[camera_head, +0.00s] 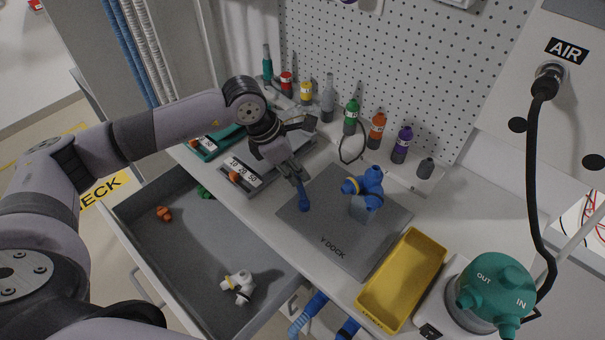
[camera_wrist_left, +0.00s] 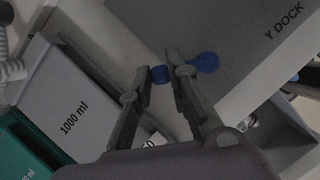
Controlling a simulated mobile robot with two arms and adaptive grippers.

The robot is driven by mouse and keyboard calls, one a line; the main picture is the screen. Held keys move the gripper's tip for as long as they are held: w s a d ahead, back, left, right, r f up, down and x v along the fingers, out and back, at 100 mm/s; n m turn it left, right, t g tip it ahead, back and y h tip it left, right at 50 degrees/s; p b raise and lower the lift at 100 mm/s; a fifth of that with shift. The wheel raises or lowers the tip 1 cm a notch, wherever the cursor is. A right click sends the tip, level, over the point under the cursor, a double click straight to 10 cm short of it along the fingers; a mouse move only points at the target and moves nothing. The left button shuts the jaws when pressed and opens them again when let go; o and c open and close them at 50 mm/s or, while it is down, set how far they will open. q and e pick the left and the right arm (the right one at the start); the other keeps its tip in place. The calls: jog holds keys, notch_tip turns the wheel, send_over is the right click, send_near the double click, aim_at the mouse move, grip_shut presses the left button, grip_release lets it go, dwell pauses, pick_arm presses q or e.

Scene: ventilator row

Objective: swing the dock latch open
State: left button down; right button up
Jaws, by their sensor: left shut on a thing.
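The grey plate marked Y DOCK (camera_head: 312,232) lies on the bench, and its corner shows in the wrist view (camera_wrist_left: 225,40). A blue Y-shaped connector (camera_head: 371,184) with a yellow ring stands on its block. The small blue latch lever (camera_head: 304,203) is at the plate's left edge. My left gripper (camera_head: 298,180) points down at it. In the wrist view my left gripper (camera_wrist_left: 166,73) is shut on the blue latch, with its round blue end (camera_wrist_left: 207,62) sticking out past one finger. My right gripper is out of view.
An open grey drawer (camera_head: 190,250) with a white fitting (camera_head: 237,286) juts out in front of the bench. A yellow tray (camera_head: 403,278) and a teal IN/OUT unit (camera_head: 495,288) stand to the right. Coloured bottles (camera_head: 352,117) line the pegboard. A black hose (camera_head: 535,190) hangs at right.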

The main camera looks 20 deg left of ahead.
pick_arm(q)
jog(key=n+b, duration=0.1)
jog(key=s+a+n+t+b, duration=0.1)
jog(key=n+b, duration=0.1)
jog(key=shift+s+a+f+n+y, duration=0.1)
jog(key=shift+s+n+y, duration=0.05)
jog(key=shift+n+y, duration=0.2)
jog(key=shift+s+a+n+t+y+b, duration=0.15)
jog(key=shift+s+n+y+b, duration=0.15)
jog(key=shift+n+b, duration=0.35)
jog(key=shift+s+a+n+t+y+b, duration=0.15)
jog(key=shift+s+n+y+b, duration=0.25)
jog(key=shift+n, duration=0.3)
jog(key=shift+w+r, duration=0.1)
jog(key=shift+r, duration=0.1)
jog(key=c, duration=1.5)
grip_release()
jog(key=v, duration=1.2)
jog(key=shift+a, duration=0.1)
